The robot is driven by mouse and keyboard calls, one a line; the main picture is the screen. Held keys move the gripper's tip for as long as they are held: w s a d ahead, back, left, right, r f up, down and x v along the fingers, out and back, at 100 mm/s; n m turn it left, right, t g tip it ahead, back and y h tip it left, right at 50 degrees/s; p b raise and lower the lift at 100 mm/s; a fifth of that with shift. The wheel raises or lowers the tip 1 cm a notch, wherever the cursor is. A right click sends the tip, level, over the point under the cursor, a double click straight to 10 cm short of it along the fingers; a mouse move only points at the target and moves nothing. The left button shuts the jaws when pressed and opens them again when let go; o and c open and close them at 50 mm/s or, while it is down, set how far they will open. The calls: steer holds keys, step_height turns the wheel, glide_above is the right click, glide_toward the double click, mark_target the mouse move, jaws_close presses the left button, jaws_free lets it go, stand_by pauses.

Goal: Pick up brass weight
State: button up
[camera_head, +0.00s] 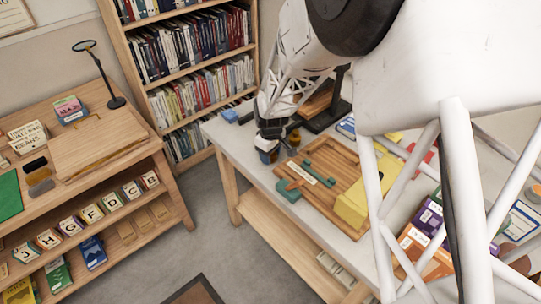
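My gripper (271,136) is at the far left end of the white-topped table (223,133), pointing down. Its fingers are dark and small here, and I cannot tell whether they are open or shut. A small brownish, brass-like object (294,137) shows just right of the fingers; it may be the brass weight, but it is too small to be sure. A small dark object with a blue part (266,156) shows just below the fingers. My white arm hides much of the table's right side.
A blue item (231,116) lies at the back left corner. Colourful boxes (424,238) lie at right. A bookcase (187,68) stands behind.

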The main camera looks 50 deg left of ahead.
steer(key=c, duration=0.6)
steer(key=shift+r, duration=0.1)
steer(key=shift+r, duration=4.95)
